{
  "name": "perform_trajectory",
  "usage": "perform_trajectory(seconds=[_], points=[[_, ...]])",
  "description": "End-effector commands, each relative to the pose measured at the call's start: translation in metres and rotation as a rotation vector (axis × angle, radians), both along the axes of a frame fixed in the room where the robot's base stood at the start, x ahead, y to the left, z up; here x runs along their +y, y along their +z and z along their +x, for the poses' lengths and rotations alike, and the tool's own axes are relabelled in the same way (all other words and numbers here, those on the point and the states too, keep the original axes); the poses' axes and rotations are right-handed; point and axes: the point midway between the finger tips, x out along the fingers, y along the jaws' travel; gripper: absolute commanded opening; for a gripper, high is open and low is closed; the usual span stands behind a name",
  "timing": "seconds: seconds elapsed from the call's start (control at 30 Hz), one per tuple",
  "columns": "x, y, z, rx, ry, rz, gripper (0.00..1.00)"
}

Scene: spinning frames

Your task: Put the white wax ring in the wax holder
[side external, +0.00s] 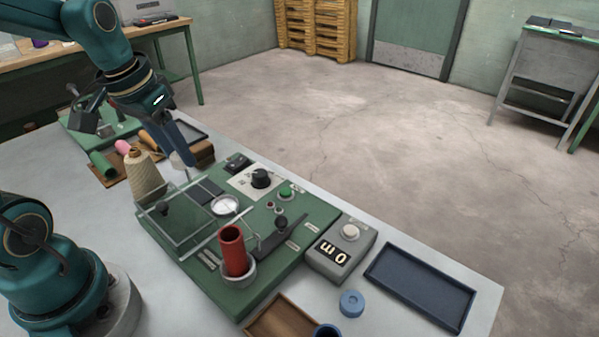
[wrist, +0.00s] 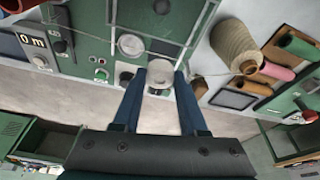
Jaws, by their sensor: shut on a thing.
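My gripper (side external: 181,158) is shut on the white wax ring (wrist: 160,74), a short pale cylinder between the fingertips in the wrist view. In the side view the ring (side external: 177,161) is a small white patch, partly hidden by the fingers, held above the far left edge of the green machine board (side external: 218,280). A round pale dish with a metal rim (side external: 226,206), which looks like the wax holder, sits on the board to the right and nearer the side camera. It also shows in the wrist view (wrist: 131,45), up and left of the ring.
A beige yarn cone (side external: 146,180) stands left of the board. A clear guard frame (side external: 180,228), a black knob (side external: 261,178) and a red tube (side external: 233,250) rise from the board. A counter box (side external: 342,248) and an empty dark tray (side external: 420,287) are at right.

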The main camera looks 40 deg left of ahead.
Motion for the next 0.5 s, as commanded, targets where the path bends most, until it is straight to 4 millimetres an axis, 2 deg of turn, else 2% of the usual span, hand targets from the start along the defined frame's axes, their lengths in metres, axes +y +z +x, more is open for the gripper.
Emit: perform_trajectory(seconds=[0.23,0.5], points=[[-0.035,-0.024,0.019,0.004,-0.011,-0.001,0.00],[-0.052,-0.037,0.031,0.000,-0.001,-0.001,0.00]])
